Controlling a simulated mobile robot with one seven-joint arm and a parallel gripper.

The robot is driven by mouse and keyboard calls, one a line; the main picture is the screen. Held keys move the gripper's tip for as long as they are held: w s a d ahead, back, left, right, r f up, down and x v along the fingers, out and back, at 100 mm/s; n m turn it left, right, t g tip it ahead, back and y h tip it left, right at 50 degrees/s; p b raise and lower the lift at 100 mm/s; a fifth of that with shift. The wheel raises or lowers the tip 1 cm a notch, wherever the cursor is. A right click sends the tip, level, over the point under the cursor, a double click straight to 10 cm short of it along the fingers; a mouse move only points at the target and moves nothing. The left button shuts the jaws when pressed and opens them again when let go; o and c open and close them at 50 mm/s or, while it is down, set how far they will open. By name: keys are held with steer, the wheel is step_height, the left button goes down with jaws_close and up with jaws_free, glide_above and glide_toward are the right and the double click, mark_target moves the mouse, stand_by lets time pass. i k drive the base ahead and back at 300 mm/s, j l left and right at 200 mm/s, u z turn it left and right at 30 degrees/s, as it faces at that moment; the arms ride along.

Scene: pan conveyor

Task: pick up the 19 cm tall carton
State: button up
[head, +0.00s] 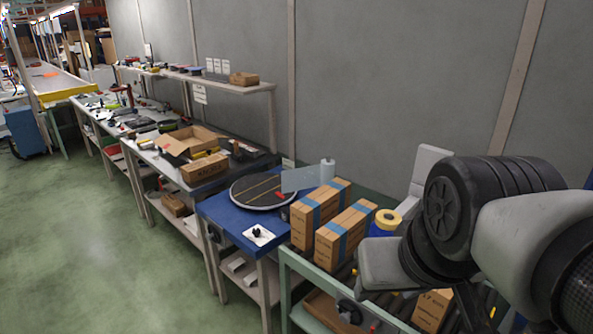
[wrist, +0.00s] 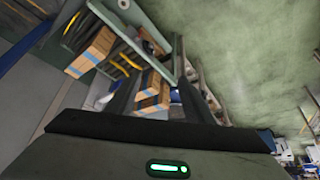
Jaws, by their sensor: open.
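Two tall brown cartons with blue tape stand side by side at the conveyor's far end: a rear one (head: 318,212) and a front one (head: 344,235). A third brown carton (head: 431,310) sits nearer, partly hidden by my arm. I cannot tell which is 19 cm tall. In the wrist view, one carton (wrist: 92,50) lies left of my fingers, and two blue-taped cartons (wrist: 147,80) (wrist: 152,103) show between them. My gripper (wrist: 157,84) is open and empty, apart from the cartons.
A green-framed conveyor (head: 300,266) carries the cartons, with a blue-and-yellow roll (head: 385,221) beside them. A blue table (head: 217,211) with a round dark turntable (head: 262,190) adjoins it. Benches line the grey wall. The green floor (head: 90,250) at left is clear.

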mark_target(313, 211)
steer(key=i+j+z, duration=0.3)
steer(key=i+j, duration=0.15)
steer(key=i+j+z, duration=0.2)
steer(key=j, duration=0.2)
steer(key=i+j+z, duration=0.15)
steer(key=j, duration=0.2)
steer(key=i+j+z, duration=0.15)
steer(key=j, duration=0.2)
steer(key=i+j+z, duration=0.15)
steer(key=j, duration=0.2)
steer(key=i+j+z, duration=0.2)
steer(key=j, duration=0.2)
steer(key=k, duration=0.1)
